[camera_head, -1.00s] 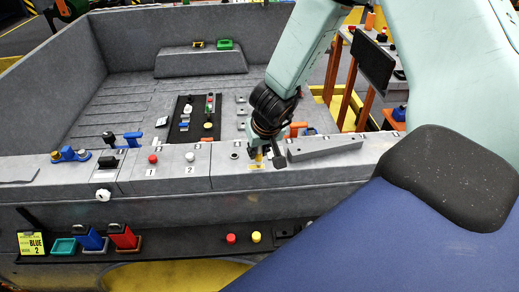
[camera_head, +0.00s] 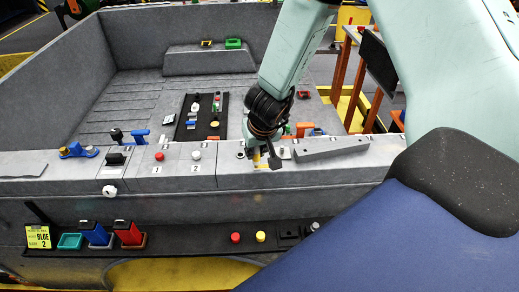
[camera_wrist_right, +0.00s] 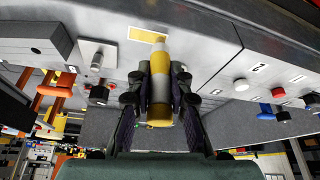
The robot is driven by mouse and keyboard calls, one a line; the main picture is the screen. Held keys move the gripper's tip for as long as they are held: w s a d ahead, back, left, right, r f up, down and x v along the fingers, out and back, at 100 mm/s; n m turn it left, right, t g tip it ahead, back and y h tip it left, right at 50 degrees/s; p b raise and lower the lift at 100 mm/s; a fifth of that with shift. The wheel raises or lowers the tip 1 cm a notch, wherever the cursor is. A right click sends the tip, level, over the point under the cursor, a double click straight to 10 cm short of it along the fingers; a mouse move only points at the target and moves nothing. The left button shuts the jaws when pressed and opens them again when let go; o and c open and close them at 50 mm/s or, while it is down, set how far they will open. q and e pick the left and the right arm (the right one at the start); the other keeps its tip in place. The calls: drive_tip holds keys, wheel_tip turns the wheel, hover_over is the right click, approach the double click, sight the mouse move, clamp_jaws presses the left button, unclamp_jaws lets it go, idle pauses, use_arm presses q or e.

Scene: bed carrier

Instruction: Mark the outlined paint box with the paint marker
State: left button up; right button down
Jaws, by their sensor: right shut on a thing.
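My right gripper (camera_head: 266,158) is over the front ledge of the grey bed. In the right wrist view, the gripper (camera_wrist_right: 160,85) is shut on the paint marker (camera_wrist_right: 158,108), a yellow cylinder with a grey band. In the head view, the gripper mostly hides the marker and box. My left gripper is not in view.
A red button (camera_head: 159,156) and a white button (camera_head: 196,155), labelled 1 and 2, sit left of my gripper. A raised grey bar (camera_head: 330,147) lies close on its right. Blue (camera_head: 96,234) and red (camera_head: 128,232) blocks stand on the lower shelf.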

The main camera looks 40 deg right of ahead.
drive_tip(key=shift+w+a, duration=0.25)
drive_tip(key=shift+a, duration=0.15)
drive_tip(key=shift+s+d, duration=0.1)
drive_tip(key=shift+d, duration=0.05)
drive_tip(key=shift+s+d, duration=0.3)
drive_tip(key=shift+d, duration=0.25)
drive_tip(key=shift+s+d, duration=0.2)
drive_tip(key=shift+d, duration=0.1)
drive_tip(key=shift+s+d, duration=0.35)
drive_tip(key=shift+d, duration=0.1)
drive_tip(key=shift+d, duration=0.15)
drive_tip(key=shift+s+d, duration=0.4)
drive_tip(key=shift+d, duration=0.15)
